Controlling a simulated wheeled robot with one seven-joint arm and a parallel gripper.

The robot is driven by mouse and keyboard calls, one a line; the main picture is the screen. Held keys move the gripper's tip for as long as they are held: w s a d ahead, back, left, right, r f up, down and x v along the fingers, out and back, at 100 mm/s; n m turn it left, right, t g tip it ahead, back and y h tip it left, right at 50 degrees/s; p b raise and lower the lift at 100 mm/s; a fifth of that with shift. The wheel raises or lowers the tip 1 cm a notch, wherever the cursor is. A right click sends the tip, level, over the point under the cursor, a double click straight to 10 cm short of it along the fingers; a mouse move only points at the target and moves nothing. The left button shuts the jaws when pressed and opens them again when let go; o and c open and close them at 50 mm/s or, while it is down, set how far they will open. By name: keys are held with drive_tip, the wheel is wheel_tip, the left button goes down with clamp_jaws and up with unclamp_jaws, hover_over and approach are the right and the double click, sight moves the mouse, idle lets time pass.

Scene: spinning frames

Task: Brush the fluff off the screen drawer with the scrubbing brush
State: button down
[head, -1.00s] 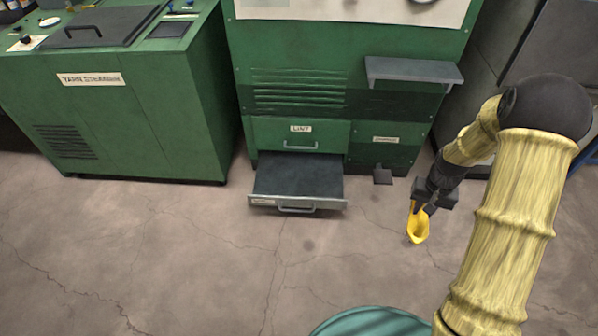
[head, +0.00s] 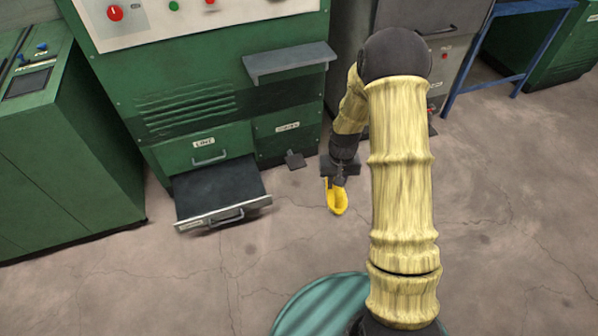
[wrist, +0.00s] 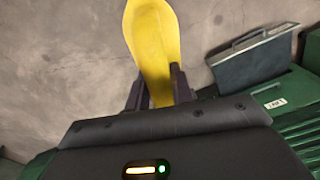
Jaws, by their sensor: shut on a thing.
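The screen drawer (head: 222,192) stands pulled out low at the front of the green machine, with a dark flat surface and a grey front with a handle. It also shows in the wrist view (wrist: 252,62), at the upper right. I cannot make out any separate fluff on it. My gripper (head: 338,180) is to the right of the drawer, apart from it, pointing down. It is shut on a yellow, scoop-shaped tool (head: 337,199), which also shows in the wrist view (wrist: 152,45) between the fingers (wrist: 160,90). No bristles are visible on it.
Above the drawer is a closed compartment labelled LINT (head: 205,152). A grey shelf (head: 290,62) juts from the machine, and a small dark pedal-like plate (head: 294,160) sits near the floor. A green cabinet (head: 70,160) stands left. The cracked floor in front is clear.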

sight(338, 208)
drive_tip(key=p, duration=0.3)
drive_tip(key=shift+s+f+p, duration=0.25)
drive_tip(key=shift+s+p, duration=0.1)
drive_tip(key=s+f+p, duration=0.2)
drive_tip(key=p, duration=0.3)
drive_tip(key=s+f+p, duration=0.2)
drive_tip(key=s+p, duration=0.1)
drive_tip(key=p, duration=0.2)
drive_tip(key=shift+s+f+p, duration=0.15)
drive_tip(key=shift+f+p, duration=0.2)
drive_tip(key=shift+p, duration=0.05)
drive_tip(key=shift+s+f, duration=0.1)
drive_tip(key=shift+f, duration=0.25)
drive_tip(key=shift+a, duration=0.15)
